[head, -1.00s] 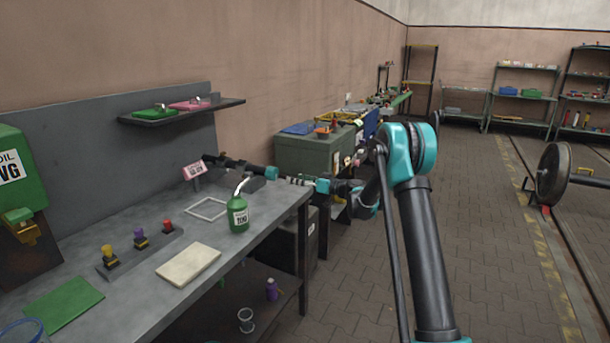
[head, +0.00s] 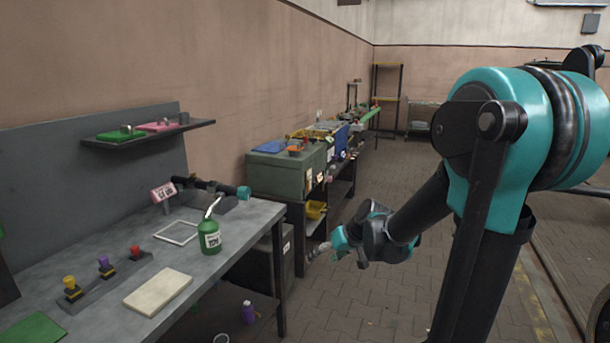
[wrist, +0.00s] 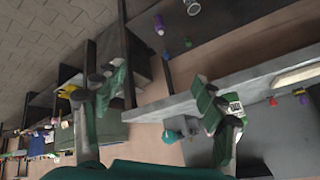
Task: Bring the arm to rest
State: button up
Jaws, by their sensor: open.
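My arm extends from the right in the head view, its wrist angled down. My gripper (head: 314,252) hangs off the right end of the grey workbench (head: 245,222), clear of it, and looks empty. In the wrist view its two fingers stand wide apart around my gripper (wrist: 155,90), with bench edge and shelf seen between them. The green bottle (head: 209,238) with a curved spout stands upright on the bench, apart from my gripper. The floor below my gripper is clear.
A bench holds a cream pad (head: 158,291), a white frame (head: 177,232) and coloured knobs (head: 105,266). A green cabinet (head: 275,176) and a yellow bin (head: 316,210) stand beyond the gripper. Open paved floor (head: 385,300) lies to the right.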

jog(key=s+d+f+m+h, duration=0.2)
jog(key=s+d, duration=0.4)
jog(key=s, duration=0.3)
jog(key=s+d+f+m+h, duration=0.2)
jog(key=s+d+f+h, duration=0.1)
jog(key=s+d+f, duration=0.2)
jog(key=s+d, duration=0.2)
jog(key=s, duration=0.2)
jog(key=shift+s+d+g+h, duration=0.2)
jog(key=shift+g+h, duration=0.1)
jog(key=shift+h, duration=0.1)
